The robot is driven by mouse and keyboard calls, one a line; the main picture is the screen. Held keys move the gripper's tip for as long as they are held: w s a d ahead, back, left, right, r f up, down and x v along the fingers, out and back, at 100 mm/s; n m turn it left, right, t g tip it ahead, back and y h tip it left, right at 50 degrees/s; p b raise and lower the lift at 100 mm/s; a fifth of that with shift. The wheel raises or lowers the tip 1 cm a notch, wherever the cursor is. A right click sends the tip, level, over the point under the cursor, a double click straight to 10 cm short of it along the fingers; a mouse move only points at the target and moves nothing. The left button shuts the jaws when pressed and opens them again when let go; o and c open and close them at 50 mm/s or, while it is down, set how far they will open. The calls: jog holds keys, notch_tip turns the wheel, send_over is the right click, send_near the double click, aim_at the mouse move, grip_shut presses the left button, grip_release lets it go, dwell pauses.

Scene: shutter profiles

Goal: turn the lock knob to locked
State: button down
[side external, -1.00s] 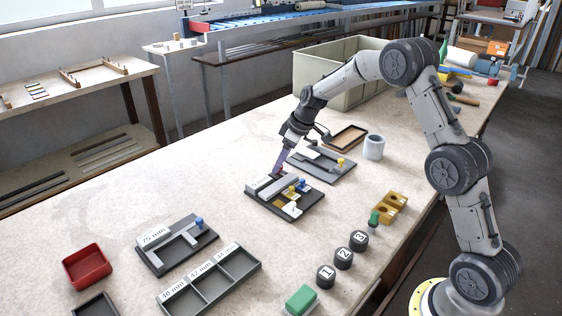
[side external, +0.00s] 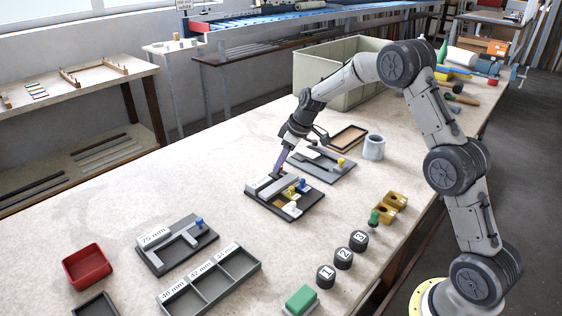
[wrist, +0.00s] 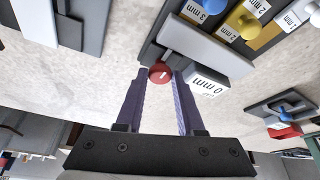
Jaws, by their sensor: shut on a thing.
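The lock knob is a small round red knob (wrist: 159,73) with a pale mark, at the edge of a dark grey fixture (side external: 262,206). In the wrist view it sits between the tips of my gripper's purple fingers (wrist: 160,84), which are shut on it. The side view shows my gripper (side external: 278,172) down at the far edge of the fixture, with the knob mostly hidden. A grey bar lies across the fixture. Blue, yellow and white knobs with mm labels (wrist: 228,31) stand beside it. The knob's exact lock setting cannot be read.
A second plate with a yellow knob (side external: 340,162) lies close behind the fixture. A 75 mm fixture (side external: 180,259), a divided tray (side external: 227,282) and a red bin (side external: 86,265) are at the front left. Numbered black knobs (side external: 343,258) stand at right. Bare bench lies left of the fixture.

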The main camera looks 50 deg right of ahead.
jog(key=m+h, duration=0.1)
jog(key=m, duration=0.3)
jog(key=shift+a+r+h, duration=0.1)
jog(key=shift+a+h, duration=0.1)
jog(key=shift+h, duration=0.2)
jog(key=m+h, duration=0.1)
jog(key=m, duration=0.1)
jog(key=m+h, duration=0.1)
jog(key=m, duration=0.2)
jog(key=shift+a, duration=0.2)
jog(key=m+g+h, duration=0.1)
jog(key=m, duration=0.4)
jog(key=shift+w+a, duration=0.1)
jog(key=shift+w, duration=0.05)
jog(key=shift+w+a+m+g+h, duration=0.1)
jog(key=shift+m+g+h, duration=0.5)
jog(key=shift+m, duration=1.3)
jog(key=c, duration=0.5)
grip_release()
